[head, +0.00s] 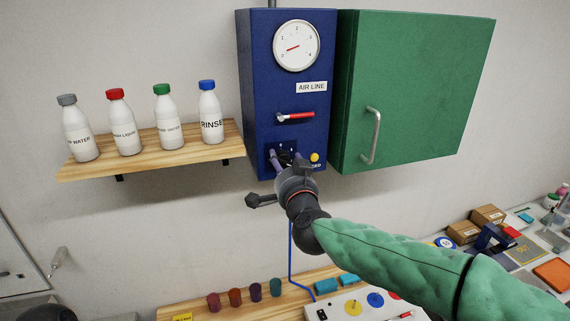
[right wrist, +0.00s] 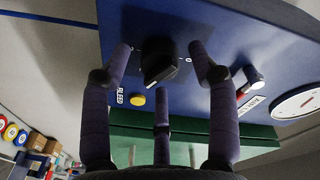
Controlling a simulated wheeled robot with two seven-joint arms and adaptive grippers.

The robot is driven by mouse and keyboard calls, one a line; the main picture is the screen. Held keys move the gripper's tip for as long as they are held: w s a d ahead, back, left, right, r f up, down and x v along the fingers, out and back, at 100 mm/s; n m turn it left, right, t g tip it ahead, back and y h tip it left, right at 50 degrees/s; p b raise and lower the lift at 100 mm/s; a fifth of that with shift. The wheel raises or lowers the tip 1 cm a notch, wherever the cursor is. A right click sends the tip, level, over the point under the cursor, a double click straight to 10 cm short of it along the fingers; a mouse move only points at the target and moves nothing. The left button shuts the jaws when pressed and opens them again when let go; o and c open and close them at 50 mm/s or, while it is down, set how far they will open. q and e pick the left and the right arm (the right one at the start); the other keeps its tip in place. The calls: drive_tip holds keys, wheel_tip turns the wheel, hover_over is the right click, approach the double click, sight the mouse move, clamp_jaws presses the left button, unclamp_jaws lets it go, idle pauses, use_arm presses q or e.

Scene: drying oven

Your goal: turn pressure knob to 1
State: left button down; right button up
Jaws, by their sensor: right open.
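The black pressure knob (right wrist: 159,62) is on the front of the dark blue air-line box (head: 257,95). The right wrist view shows it between the spread fingers of my open right gripper (right wrist: 163,70). Two fingertips are on either side of the knob and the third is below it in the picture; I see no clear contact. In the head view my right gripper (head: 286,158) largely hides the knob.
A red-handled lever (head: 295,117) is above the knob, and a yellow button (head: 315,157) is beside it. A green cabinet (head: 420,85) adjoins on the right. A wooden shelf (head: 150,155) with several bottles is on the left. A bench with cups and boxes is below.

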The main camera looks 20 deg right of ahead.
drive_tip(key=shift+w, duration=0.1)
drive_tip(key=c, duration=1.1)
drive_tip(key=shift+c, duration=0.2)
drive_tip(key=shift+n, duration=0.4)
drive_tip(key=shift+r+n+p, duration=0.1)
drive_tip(key=shift+n+p, duration=0.55)
drive_tip(key=shift+n, duration=0.25)
drive_tip(key=n+p, duration=0.1)
drive_tip(key=n, duration=0.1)
drive_tip(key=shift+n, duration=0.4)
drive_tip(key=n, duration=0.3)
drive_tip(key=shift+n+t+p, duration=0.3)
drive_tip(key=shift+t+p, duration=0.1)
drive_tip(key=shift+n+y, duration=0.3)
drive_tip(key=shift+n, duration=1.3)
drive_tip(key=shift+p, duration=0.3)
